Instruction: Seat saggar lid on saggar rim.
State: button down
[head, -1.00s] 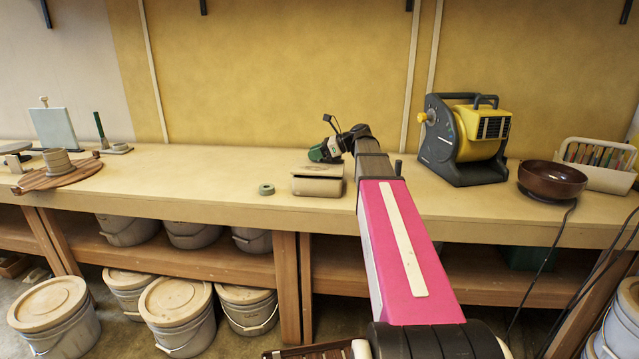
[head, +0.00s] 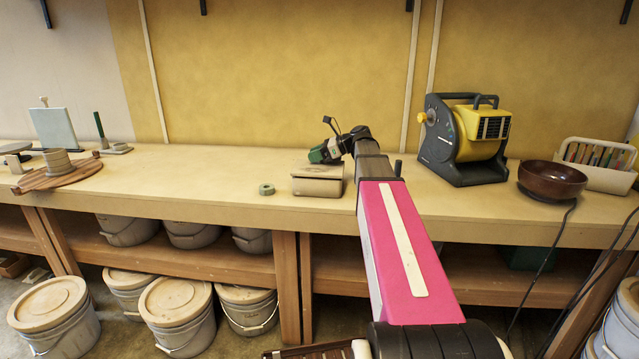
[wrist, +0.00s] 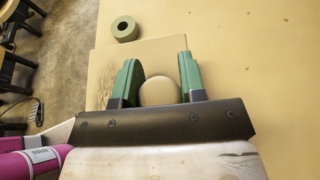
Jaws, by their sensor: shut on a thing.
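The saggar (head: 317,188) is a tan box near the bench's front edge in the head view. Its flat tan lid (head: 318,172) lies over the top, with a thin dark line between lid and box. In the wrist view the square lid (wrist: 150,52) fills the space beyond my fingers, with a round knob between them. My gripper (head: 325,155) is above the lid, its green fingers (wrist: 157,82) shut on the knob. The lid hides the rim, so I cannot tell whether it rests fully on it.
A small green-grey ring (head: 266,189) lies left of the saggar, near the bench edge. A yellow and black blower (head: 465,140) and a brown bowl (head: 552,180) stand to the right. The bench (head: 210,180) is clear further left, up to a round wooden board (head: 60,176).

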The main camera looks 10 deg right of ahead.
jog(key=shift+f, duration=0.4)
dwell(0.5)
dwell(0.5)
jog(key=c, duration=0.8)
grip_release()
jog(key=shift+c, duration=0.2)
jog(key=shift+v, duration=1.75)
jog(key=o, duration=0.5)
jog(key=shift+o, duration=0.2)
jog(key=o, duration=0.3)
